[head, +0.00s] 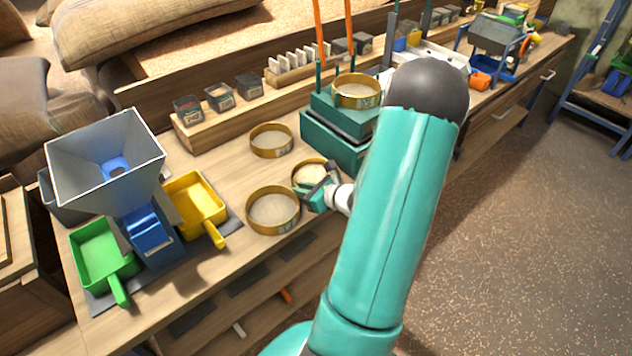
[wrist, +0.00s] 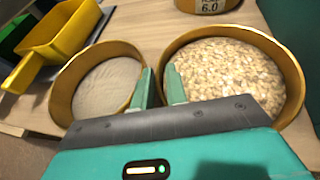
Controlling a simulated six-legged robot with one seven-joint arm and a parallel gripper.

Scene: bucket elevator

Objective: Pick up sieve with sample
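The sieve with sample, a brass-rimmed ring full of pale flakes (wrist: 225,68), stands on the bench at the right of the wrist view. In the head view the sieve (head: 302,166) is partly hidden by my gripper. My gripper (wrist: 161,85) is low at its near left rim, with one green finger on each side of the rim. A gap shows between the fingers, so it looks open; contact with the rim is unclear. In the head view my gripper (head: 318,190) also reaches this rim. A second sieve (wrist: 105,88), with a bare mesh, stands close to the left.
Another sieve (head: 271,140) stands behind, and one (head: 357,92) sits on the green sieve shaker (head: 335,140). A yellow scoop tray (head: 195,205), a green one (head: 102,255) and a grey hopper (head: 105,165) are at left. Small sample boxes stand along the back rack.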

